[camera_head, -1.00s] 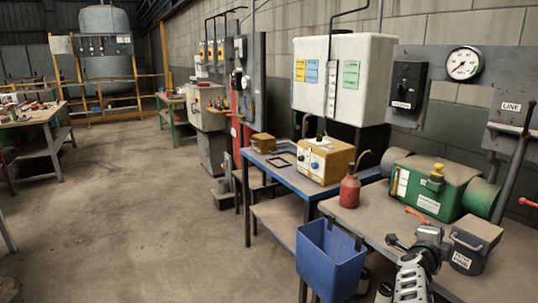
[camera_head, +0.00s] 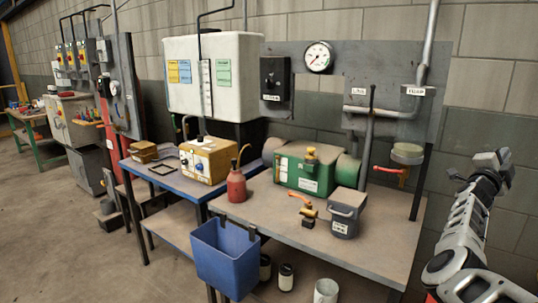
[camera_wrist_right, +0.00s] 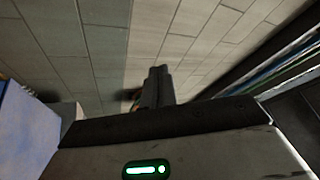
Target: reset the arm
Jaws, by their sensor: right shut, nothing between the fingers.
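My right arm comes in from the bottom right of the head view. Its gripper (camera_head: 492,160) is raised at the right, in front of the block wall and clear of the workbench. In the right wrist view the gripper fingers (camera_wrist_right: 158,88) are together, with nothing between them, against the wall. My left gripper does not show in either view.
Pipes (camera_head: 385,112) run on the back panel.

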